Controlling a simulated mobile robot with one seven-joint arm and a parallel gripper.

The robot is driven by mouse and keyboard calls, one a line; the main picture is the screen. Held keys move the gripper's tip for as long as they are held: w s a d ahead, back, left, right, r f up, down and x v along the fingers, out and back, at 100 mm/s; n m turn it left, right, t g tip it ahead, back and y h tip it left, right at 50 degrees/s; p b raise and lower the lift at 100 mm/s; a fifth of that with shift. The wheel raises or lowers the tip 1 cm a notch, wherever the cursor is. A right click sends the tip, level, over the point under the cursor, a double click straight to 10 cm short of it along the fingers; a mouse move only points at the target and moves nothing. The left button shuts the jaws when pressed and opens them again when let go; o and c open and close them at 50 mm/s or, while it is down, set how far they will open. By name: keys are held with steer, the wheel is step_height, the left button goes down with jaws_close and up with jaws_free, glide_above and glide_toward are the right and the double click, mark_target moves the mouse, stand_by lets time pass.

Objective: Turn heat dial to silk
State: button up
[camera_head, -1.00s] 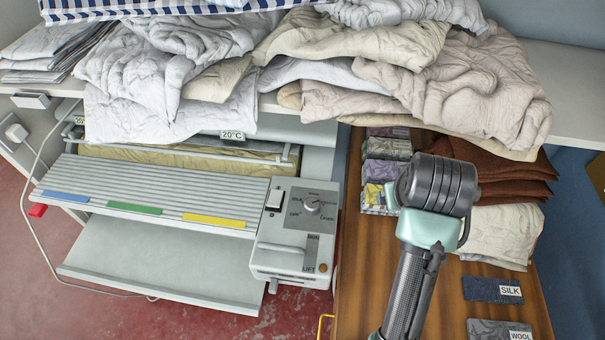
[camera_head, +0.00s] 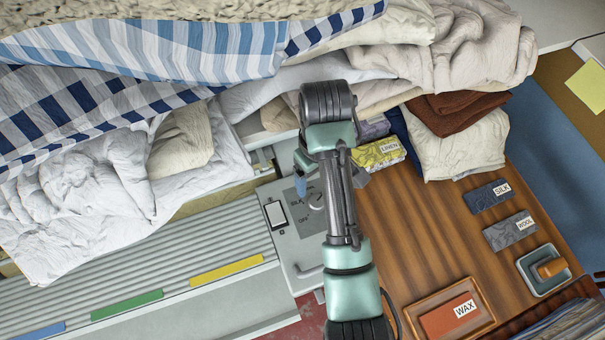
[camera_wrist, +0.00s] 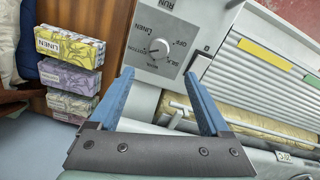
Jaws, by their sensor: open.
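The heat dial (camera_wrist: 158,48) is a round grey knob on a dark square with the printed words OFF, SILK, WOOL, COTTON and LINEN around it. In the head view the dial (camera_head: 316,200) is partly covered by my arm; OFF and SILK show to its left. I cannot tell surely which word its mark points at. My gripper (camera_wrist: 156,78) is open, its two blue fingers spread with nothing between them. In the wrist view the dial appears beyond the fingertips, within the gap's width, and apart from them. In the head view my arm hides most of the gripper.
The control panel has a rocker switch (camera_head: 276,214) beside the dial. The slatted ironer board (camera_head: 130,270) extends left. Piled laundry (camera_head: 110,180) overhangs the back. Linen packs (camera_wrist: 70,45) stand close beside the panel. The wooden table (camera_head: 420,240) holds cloth samples and a wax block.

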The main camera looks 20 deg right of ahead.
step_height(320, 180, down, 12)
steer(key=shift+d+r+p, duration=0.1)
steer(key=shift+d+p, duration=0.05)
steer(key=shift+p, duration=0.25)
steer(key=shift+s, duration=0.1)
jaws_close()
